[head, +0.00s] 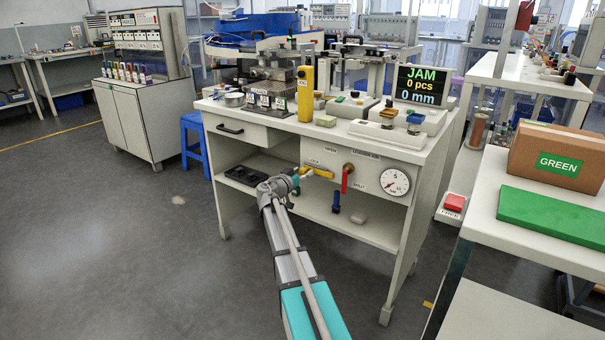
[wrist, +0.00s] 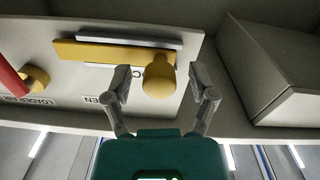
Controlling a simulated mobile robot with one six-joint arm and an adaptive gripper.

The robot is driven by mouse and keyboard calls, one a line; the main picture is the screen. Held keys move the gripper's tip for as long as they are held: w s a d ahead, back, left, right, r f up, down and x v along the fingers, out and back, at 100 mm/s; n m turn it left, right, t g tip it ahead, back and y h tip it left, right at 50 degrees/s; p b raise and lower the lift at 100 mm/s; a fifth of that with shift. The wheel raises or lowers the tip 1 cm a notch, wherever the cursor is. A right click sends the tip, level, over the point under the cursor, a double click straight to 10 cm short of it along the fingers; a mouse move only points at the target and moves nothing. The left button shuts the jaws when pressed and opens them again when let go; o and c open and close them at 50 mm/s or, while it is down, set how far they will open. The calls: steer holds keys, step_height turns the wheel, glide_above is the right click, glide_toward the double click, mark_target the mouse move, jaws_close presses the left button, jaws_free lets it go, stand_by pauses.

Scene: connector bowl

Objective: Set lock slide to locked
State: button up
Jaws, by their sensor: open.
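A yellow slide bar (wrist: 95,52) with a round yellow knob (wrist: 159,76) is mounted on the grey front panel. It looks like the lock slide. A label ending in "EN" shows on one side of it, and another label starting with "C" is partly hidden behind the knob. In the head view the slide (head: 321,173) shows just beyond my gripper (head: 298,176). In the wrist view my gripper (wrist: 161,88) is open, with one finger on each side of the knob and a gap visible on both sides.
A red valve lever (head: 346,179) and a round gauge (head: 395,181) sit on the panel to the right of the slide. A blue handle (head: 336,202) hangs below. A lower shelf (head: 350,228) lies underneath. The screen (head: 422,85) reads JAM, 0 pcs, 0 mm.

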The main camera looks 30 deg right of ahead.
mark_target(317, 172)
steer(key=shift+c, duration=0.3)
jaws_close()
steer(key=shift+s+d, duration=0.25)
steer(key=shift+s, duration=0.35)
steer(key=shift+s+d, duration=0.3)
steer(key=shift+s, duration=0.35)
steer(key=shift+s+d, duration=0.25)
steer(key=shift+s, duration=0.35)
steer(key=shift+o, duration=0.3)
jaws_free()
steer(key=shift+a, duration=0.2)
steer(key=v, duration=1.1)
steer(key=shift+s+a, duration=0.25)
steer(key=shift+a, duration=0.05)
